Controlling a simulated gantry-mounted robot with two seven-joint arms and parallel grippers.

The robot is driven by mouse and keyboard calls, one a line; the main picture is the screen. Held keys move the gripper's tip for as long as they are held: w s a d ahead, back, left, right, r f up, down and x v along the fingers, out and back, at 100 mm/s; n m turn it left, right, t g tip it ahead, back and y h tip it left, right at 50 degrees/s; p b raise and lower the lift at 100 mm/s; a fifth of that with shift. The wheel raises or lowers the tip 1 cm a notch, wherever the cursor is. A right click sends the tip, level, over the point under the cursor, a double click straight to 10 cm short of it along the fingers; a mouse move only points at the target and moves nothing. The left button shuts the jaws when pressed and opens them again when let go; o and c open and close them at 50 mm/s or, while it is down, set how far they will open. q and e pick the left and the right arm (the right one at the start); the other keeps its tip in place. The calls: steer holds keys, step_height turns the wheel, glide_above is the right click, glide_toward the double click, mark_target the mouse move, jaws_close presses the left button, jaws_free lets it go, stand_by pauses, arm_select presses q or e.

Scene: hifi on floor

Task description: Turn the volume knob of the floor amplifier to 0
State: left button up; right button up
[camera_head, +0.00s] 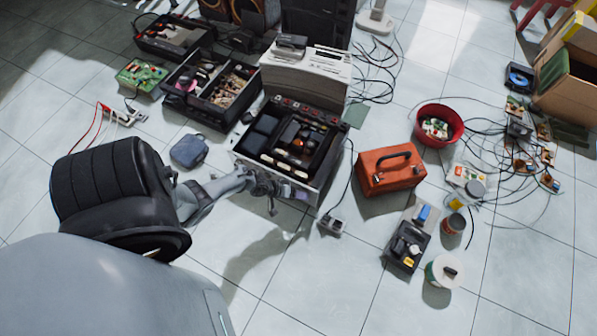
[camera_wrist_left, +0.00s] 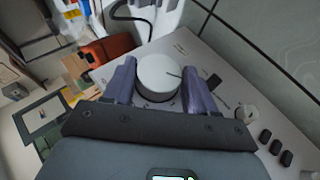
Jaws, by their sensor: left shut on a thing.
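The floor amplifier (camera_head: 325,155) stands open-topped on the tiles in the head view, with its front panel toward my left arm. My left gripper (camera_head: 262,187) is at that front panel. In the left wrist view the volume knob (camera_wrist_left: 158,75) is a round white knob with a dark pointer line toward its right side. The left gripper's purple fingers (camera_wrist_left: 160,88) stand on both sides of the knob, shut on it. In the head view the gripper hides the knob. My right gripper is not in view.
An orange toolbox (camera_head: 388,172) stands right of the amplifier, with a red bowl (camera_head: 458,137) behind it. A blue-grey pouch (camera_head: 189,150) lies left. In the wrist view, a smaller knob (camera_wrist_left: 246,115) and several black buttons (camera_wrist_left: 276,147) share the panel. Front floor tiles are clear.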

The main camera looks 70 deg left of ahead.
arm_select(q)
steer(key=shift+a+f+t+h+b, duration=0.15)
steer(key=shift+f+t+h+b, duration=0.1)
steer(key=shift+t+h+b, duration=0.4)
steer(key=shift+s+n+t, duration=0.1)
steer(key=shift+n+t, duration=0.15)
steer(key=shift+n, duration=0.05)
steer(key=o, duration=1.1)
steer(key=shift+c, duration=0.2)
steer(key=p+v, duration=0.4)
steer(key=v, duration=0.6)
steer(key=shift+s+a+r, duration=0.15)
steer(key=shift+s+a, duration=0.1)
